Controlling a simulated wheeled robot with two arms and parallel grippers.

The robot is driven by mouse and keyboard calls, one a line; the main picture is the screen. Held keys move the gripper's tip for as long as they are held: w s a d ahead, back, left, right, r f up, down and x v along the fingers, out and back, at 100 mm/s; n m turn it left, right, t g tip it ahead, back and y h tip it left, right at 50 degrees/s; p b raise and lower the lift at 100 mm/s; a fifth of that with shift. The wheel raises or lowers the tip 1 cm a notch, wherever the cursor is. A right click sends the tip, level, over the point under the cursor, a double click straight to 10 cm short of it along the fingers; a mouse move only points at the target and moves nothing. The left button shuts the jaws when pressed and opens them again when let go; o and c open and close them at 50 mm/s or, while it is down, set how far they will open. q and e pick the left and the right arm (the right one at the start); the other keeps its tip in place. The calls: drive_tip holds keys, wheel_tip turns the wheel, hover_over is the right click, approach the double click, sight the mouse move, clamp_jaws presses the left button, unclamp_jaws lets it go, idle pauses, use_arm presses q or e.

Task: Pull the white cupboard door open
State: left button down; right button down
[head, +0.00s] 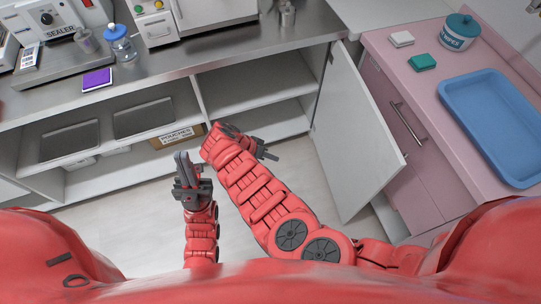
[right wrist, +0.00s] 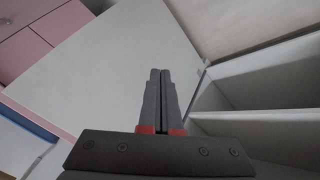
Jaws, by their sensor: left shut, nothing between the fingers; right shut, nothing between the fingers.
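The white cupboard door (head: 352,130) stands swung wide open, out from the steel-topped counter towards the pink cabinet. In the right wrist view the door (right wrist: 110,65) is a broad white panel beyond and left of the fingers. My right gripper (head: 272,156) is shut and empty in front of the open shelves, left of the door and seemingly apart from it. Its closed fingers also show in the right wrist view (right wrist: 160,75). My left gripper (head: 183,162) is shut and empty, further left, in front of the lower shelf.
The open cupboard (head: 255,90) shows bare shelves. A pouches box (head: 177,136) and grey trays lie on shelves to the left. The pink cabinet (head: 440,75), holding a blue tray (head: 492,125), stands right of the door. Some floor is clear below the cupboard.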

drive_tip(key=s+d+n+t+p, duration=0.1)
drive_tip(key=s+d+n+p, duration=0.1)
drive_tip(key=d, duration=1)
drive_tip(key=s+d+n+t+y+p, duration=0.1)
drive_tip(key=s+d+p, duration=0.4)
drive_tip(key=d, duration=0.8)
drive_tip(key=shift+s+n+t+y+p, duration=0.3)
drive_tip(key=shift+n+t+p, duration=0.2)
drive_tip(key=shift+n+p, duration=0.6)
